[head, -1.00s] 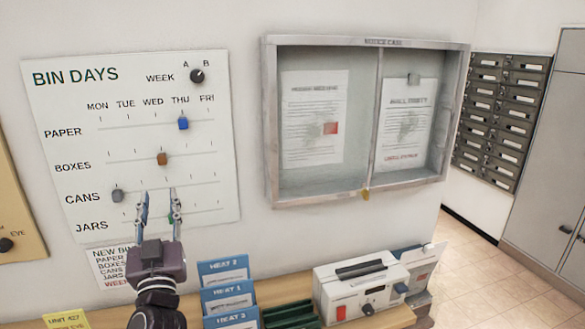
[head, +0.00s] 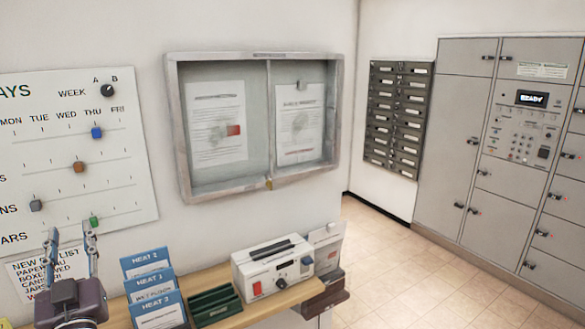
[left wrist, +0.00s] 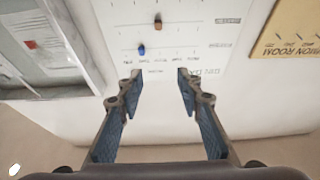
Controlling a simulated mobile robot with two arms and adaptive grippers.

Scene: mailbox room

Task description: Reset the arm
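My left gripper (head: 72,242) is at the lower left of the head view, in front of the lower part of the bin days board (head: 135,185). Its two fingers point up and stand apart with nothing between them. In the left wrist view the left gripper (left wrist: 158,80) also shows open and empty, with the board (left wrist: 185,40) beyond it, seen upside down. The board carries a blue slider (head: 97,133), an orange-brown slider (head: 79,167), a grey slider (head: 36,205) and a green slider (head: 94,221). My right gripper is not in view.
A shelf (head: 275,303) below holds blue heat booklets (head: 150,285), a green tray (head: 214,306) and a white device (head: 272,268). A glass notice case (head: 222,195) hangs above. Mailboxes (head: 398,115) and grey lockers (head: 465,130) stand right, with clear tiled floor (head: 400,275) before them.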

